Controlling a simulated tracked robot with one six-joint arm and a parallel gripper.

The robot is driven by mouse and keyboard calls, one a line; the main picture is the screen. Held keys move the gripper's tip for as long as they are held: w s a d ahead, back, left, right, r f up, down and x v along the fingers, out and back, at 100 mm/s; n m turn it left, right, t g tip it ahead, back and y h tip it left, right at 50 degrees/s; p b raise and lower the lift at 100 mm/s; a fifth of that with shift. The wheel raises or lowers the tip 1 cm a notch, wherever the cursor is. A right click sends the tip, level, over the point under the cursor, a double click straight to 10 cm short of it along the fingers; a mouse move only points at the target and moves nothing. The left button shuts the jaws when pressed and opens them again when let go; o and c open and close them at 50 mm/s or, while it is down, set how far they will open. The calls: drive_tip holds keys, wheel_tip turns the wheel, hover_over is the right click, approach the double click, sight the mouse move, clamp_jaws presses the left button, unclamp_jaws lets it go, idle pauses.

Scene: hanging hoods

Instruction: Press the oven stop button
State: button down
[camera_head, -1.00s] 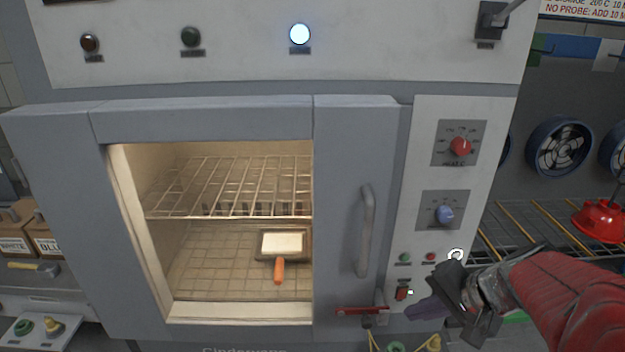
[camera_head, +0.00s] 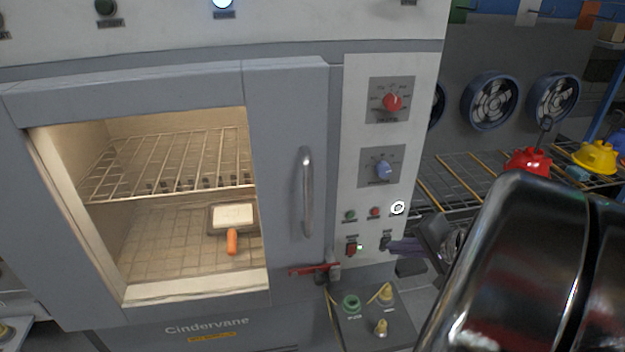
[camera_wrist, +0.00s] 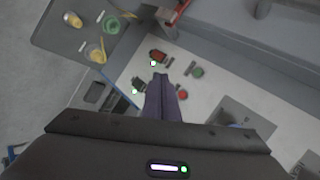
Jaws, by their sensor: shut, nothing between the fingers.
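The oven control panel (camera_head: 352,140) is right of the oven door. Low on it are a small green button (camera_head: 349,215) and a small red button (camera_head: 375,212); their labels are too small to read. In the wrist view the red button (camera_wrist: 182,95) is just right of my fingers and the green button (camera_wrist: 197,72) is farther right. My gripper (camera_head: 393,246) is shut and empty, with its purple fingertips below and right of the red button. The fingertips (camera_wrist: 160,78) appear close to the panel near a red rocker switch (camera_wrist: 157,56); contact cannot be told.
Above the buttons are a red knob (camera_head: 393,102) and a blue knob (camera_head: 383,169). A white ringed round part (camera_head: 398,208) is right of the red button. A red lever (camera_head: 314,269) sticks out below the door handle (camera_head: 307,190). A lower box (camera_head: 372,325) carries green and yellow fittings.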

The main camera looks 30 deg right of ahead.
drive_tip(key=w+d, duration=0.2)
drive_tip(key=w, duration=0.6)
drive_tip(key=shift+w+d, duration=0.25)
idle(2.0)
drive_tip(key=shift+w+d, duration=0.2)
drive_tip(key=shift+w, duration=0.5)
idle(1.0)
drive_tip(key=shift+s, duration=0.15)
drive_tip(key=shift+s+a, duration=0.2)
drive_tip(key=shift+s, duration=0.45)
drive_tip(key=shift+s+a, duration=0.25)
drive_tip(key=shift+s, duration=0.55)
drive_tip(key=shift+s+a, duration=0.2)
drive_tip(key=shift+s, duration=0.6)
drive_tip(key=shift+s+a, duration=0.25)
drive_tip(key=shift+s, duration=0.55)
